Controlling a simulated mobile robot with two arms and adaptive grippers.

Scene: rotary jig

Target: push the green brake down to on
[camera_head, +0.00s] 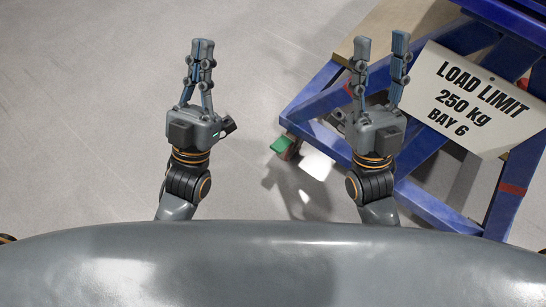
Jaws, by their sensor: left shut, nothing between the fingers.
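The green brake (281,144) is a small green pedal low at the left corner of the blue jig frame (430,208), beside a caster close to the floor. Whether it is up or down I cannot tell. My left gripper (202,50) is shut and empty, above bare floor to the left of the brake and apart from it. My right gripper (381,48) is open and empty, over the frame to the right of the brake. Part of the frame is hidden behind my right gripper.
A white sign (472,100) reading "LOAD LIMIT 250 kg BAY 6" hangs on the frame at the right. A wooden board (392,24) lies on the frame at the top. The grey floor (90,110) at the left is clear.

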